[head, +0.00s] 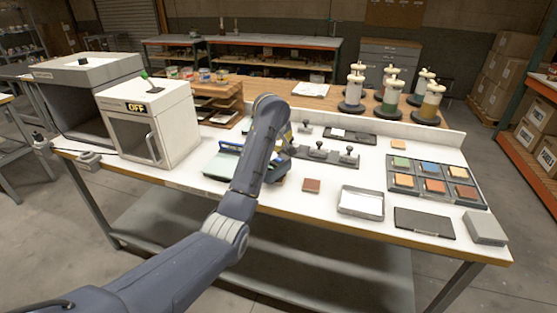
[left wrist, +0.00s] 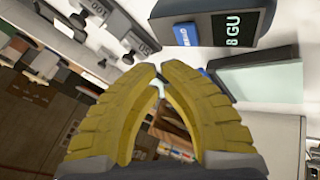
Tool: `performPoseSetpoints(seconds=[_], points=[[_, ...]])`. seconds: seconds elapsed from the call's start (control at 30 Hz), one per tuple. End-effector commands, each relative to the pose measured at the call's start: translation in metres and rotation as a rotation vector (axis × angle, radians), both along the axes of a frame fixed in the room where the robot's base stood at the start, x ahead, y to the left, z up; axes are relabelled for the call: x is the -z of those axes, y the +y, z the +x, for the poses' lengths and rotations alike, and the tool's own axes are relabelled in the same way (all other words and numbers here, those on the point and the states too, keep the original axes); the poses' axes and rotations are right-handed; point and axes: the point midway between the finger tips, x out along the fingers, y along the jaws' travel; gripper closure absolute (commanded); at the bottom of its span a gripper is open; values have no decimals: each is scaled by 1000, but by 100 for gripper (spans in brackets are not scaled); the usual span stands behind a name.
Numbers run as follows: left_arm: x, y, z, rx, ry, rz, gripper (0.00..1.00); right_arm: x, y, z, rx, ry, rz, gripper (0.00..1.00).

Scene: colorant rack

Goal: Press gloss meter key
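The gloss meter (left wrist: 228,28) is a dark box at the top of the left wrist view. Its lit display reads "8 GU", perhaps cut off. A blue key (left wrist: 186,34) with white lettering sits on its face. My left gripper (left wrist: 160,70) has yellow fingers whose tips come together, with nothing between them. The tips appear below and left of the blue key in that view, apart from it in the picture; the depth gap is unclear. In the head view my left arm reaches over the table and hides most of the meter. My right gripper is not in view.
A pale green panel (head: 221,164) lies left of my arm. A white cabinet marked OFF (head: 150,125) stands further left. To the right are a reddish block (head: 311,185), a metal tray (head: 361,203), a colorant rack (head: 434,184) and a dark flat plate (head: 424,223). Stamp-like pieces (head: 327,155) stand behind.

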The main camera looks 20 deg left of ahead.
Motion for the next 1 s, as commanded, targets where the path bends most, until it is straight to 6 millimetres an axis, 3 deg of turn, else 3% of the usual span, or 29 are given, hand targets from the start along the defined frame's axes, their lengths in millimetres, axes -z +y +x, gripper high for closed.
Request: performPoseSetpoints(seconds=[0.3, 0.7, 0.73, 0.77, 1.0], points=[[17, 0, 0, 0, 1, -1, 100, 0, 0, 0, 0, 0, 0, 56], [19, 0, 0, -1, 1, 0, 100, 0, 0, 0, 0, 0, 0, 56], [19, 0, 0, -1, 0, -1, 96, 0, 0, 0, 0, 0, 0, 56], [19, 0, 0, -1, 0, -1, 100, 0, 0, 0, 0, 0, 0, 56], [19, 0, 0, -1, 0, -1, 100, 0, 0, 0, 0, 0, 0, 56]])
